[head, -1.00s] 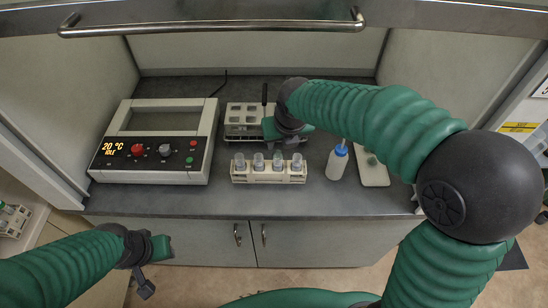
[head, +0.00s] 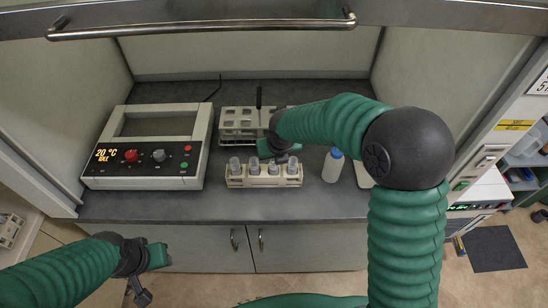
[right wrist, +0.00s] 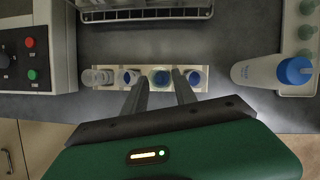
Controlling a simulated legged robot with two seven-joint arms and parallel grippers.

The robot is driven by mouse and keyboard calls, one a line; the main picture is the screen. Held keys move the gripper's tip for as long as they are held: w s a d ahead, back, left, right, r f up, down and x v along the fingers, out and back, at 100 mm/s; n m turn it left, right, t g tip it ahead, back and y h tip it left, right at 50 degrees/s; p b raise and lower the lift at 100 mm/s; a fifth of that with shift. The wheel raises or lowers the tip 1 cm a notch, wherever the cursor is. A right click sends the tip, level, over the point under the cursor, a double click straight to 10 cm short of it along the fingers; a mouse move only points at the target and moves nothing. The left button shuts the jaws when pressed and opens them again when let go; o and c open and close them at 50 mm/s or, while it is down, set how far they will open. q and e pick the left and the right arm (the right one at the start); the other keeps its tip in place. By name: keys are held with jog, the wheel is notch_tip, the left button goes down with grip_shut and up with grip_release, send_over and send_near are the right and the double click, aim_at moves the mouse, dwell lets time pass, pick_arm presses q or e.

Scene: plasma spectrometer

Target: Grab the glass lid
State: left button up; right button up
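Several vials with clear tops stand in a low cream rack (head: 264,182) at the front of the worktop. I cannot tell for certain which part is the glass lid; the clear vial tops (head: 235,163) look like glass. My right gripper (right wrist: 159,80) is open and empty above this rack. In the right wrist view its two fingers point down on either side of the third vial (right wrist: 161,77) from the left, with no clear contact. In the head view its fingers are hidden. My left gripper (head: 150,262) hangs in front of the cabinet; its fingers are unclear.
A control box (head: 145,180) with a display and knobs stands left. A taller white rack (head: 237,128) is behind the vials. A white bottle with blue cap (head: 332,167) and a pale tray (right wrist: 304,50) are right. Worktop in front of the vials is clear.

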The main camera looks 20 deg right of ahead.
jog(key=shift+a, duration=0.2)
grip_shut()
